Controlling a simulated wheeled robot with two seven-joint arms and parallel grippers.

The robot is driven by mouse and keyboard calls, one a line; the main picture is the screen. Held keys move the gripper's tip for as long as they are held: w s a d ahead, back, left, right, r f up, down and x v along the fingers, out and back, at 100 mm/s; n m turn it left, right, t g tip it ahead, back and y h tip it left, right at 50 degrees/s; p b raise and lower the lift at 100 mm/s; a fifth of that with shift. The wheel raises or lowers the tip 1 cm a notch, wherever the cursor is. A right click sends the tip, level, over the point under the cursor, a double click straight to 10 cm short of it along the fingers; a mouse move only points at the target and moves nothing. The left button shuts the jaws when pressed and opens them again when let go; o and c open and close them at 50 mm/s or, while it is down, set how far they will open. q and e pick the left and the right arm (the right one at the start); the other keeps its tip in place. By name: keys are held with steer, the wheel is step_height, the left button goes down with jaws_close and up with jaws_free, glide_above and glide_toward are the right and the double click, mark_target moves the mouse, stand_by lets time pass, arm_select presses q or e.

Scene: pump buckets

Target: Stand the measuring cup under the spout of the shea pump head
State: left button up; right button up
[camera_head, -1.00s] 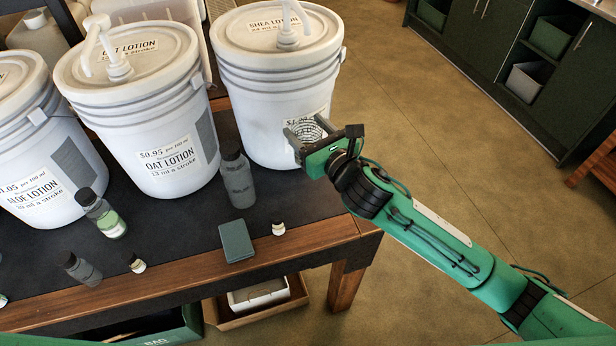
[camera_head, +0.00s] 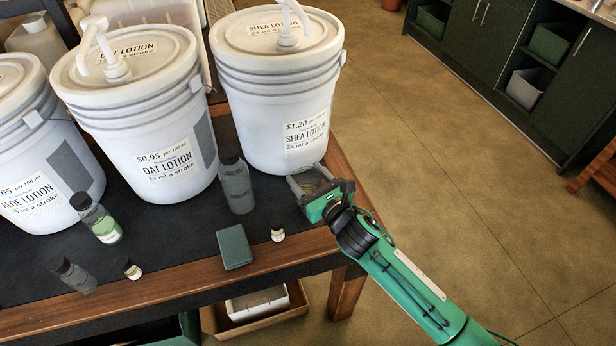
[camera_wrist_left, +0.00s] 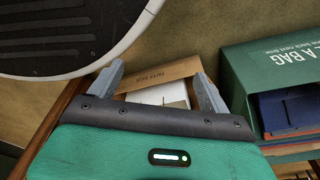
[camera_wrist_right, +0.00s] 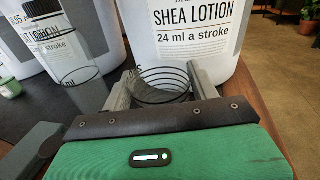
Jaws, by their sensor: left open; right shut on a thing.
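The shea lotion bucket (camera_head: 272,110) stands at the back right of the table, with its white pump head (camera_head: 287,38) on the lid. Its spout is cut off by the top of the head view. My right gripper (camera_head: 312,182) is shut on the clear measuring cup, which shows black rings in the right wrist view (camera_wrist_right: 160,84). The cup is in front of the shea bucket's lower front, near the table's right edge; whether it touches the table I cannot tell. My left gripper (camera_wrist_left: 162,84) is open and empty, outside the head view.
The oat lotion bucket (camera_head: 140,120) and aloe lotion bucket (camera_head: 40,150) stand to the left. A grey bottle (camera_head: 236,182), a green box (camera_head: 234,246) and a small vial (camera_head: 277,232) stand left of the cup. A wooden edge (camera_head: 345,190) borders the dark tabletop.

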mark_target(315, 187)
arm_select(q)
steer(key=shift+s, duration=0.1)
arm_select(e)
steer(key=shift+f, duration=0.1)
steer(key=o, duration=0.9)
steer(key=shift+o, duration=1)
arm_select(q)
steer(key=shift+w+r, duration=0.25)
steer(key=shift+w, duration=0.1)
steer(key=shift+s, duration=0.1)
arm_select(e)
steer(key=v, duration=0.4)
steer(key=shift+s+d, duration=0.1)
steer(key=shift+s, duration=0.05)
steer(key=b+v, duration=0.1)
steer(key=v, duration=0.5)
steer(key=shift+s, duration=0.1)
steer(key=shift+s+d, duration=0.25)
steer(key=shift+s, duration=0.05)
arm_select(q)
steer(key=shift+w+d+r, duration=0.15)
steer(key=shift+w+r, duration=0.05)
steer(key=shift+r, duration=0.2)
steer(key=shift+w+d+r, duration=0.15)
steer(key=shift+w+r, duration=0.05)
steer(key=shift+r, duration=0.2)
arm_select(e)
steer(key=shift+s+d, duration=0.2)
steer(key=shift+s, duration=0.1)
